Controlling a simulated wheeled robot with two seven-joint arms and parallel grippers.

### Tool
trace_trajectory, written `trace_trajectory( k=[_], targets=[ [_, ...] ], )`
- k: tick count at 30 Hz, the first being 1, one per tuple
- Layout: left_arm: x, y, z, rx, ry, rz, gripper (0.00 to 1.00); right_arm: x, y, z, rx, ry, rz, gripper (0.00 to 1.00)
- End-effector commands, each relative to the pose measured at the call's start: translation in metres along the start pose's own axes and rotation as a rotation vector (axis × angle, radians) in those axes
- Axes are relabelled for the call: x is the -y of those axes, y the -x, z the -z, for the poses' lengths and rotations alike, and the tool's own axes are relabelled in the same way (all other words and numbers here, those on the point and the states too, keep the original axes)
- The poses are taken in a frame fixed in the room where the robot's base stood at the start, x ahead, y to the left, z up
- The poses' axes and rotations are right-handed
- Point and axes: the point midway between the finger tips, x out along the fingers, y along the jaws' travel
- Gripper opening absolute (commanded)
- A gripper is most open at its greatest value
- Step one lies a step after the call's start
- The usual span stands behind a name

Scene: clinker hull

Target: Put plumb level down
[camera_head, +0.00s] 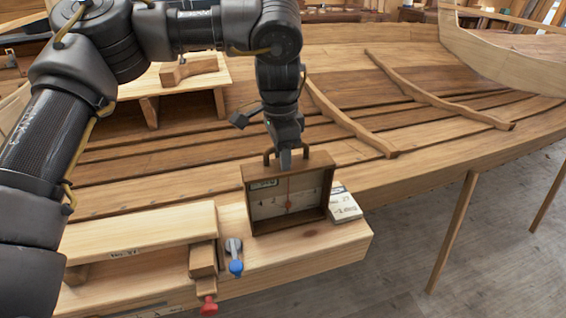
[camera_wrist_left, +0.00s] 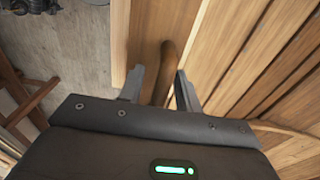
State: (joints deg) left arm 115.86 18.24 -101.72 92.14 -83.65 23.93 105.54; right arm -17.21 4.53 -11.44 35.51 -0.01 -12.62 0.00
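The plumb level (camera_head: 270,205) is a shallow brown wooden box with a pale face, a red plumb line and bob, and an arched handle on top. It stands upright on the end of the light wooden bench (camera_head: 335,250), apparently resting on it. My left gripper (camera_head: 286,160) is directly above it at the handle. In the left wrist view, the gripper's fingers (camera_wrist_left: 160,88) are on either side of the brown handle (camera_wrist_left: 167,62), with a visible gap on the left side, so they look open around it. My right gripper is not in view.
A pale labelled block (camera_head: 343,204) sits right beside the level. A blue-tipped clamp or lever (camera_head: 235,258) and a red-tipped one (camera_head: 209,304) are to its left. The planked hull (camera_head: 400,130) with curved ribs lies behind. Grey floor (camera_head: 500,230) is at right.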

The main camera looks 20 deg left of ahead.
Motion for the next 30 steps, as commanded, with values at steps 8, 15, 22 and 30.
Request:
trace_trajectory(
  k=[8,15,22,30],
  targets=[
    [0.000,0.061,0.001,-0.002,0.001,0.005,0.34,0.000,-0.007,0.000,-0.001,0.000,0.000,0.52],
    [0.000,0.095,0.000,0.000,0.000,0.002,0.34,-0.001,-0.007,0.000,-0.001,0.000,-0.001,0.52],
    [0.000,0.103,0.000,0.000,-0.001,0.000,0.34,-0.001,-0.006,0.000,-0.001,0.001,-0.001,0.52],
    [0.000,0.103,0.000,0.000,-0.001,0.000,0.34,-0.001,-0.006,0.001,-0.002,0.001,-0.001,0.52]
  ],
)
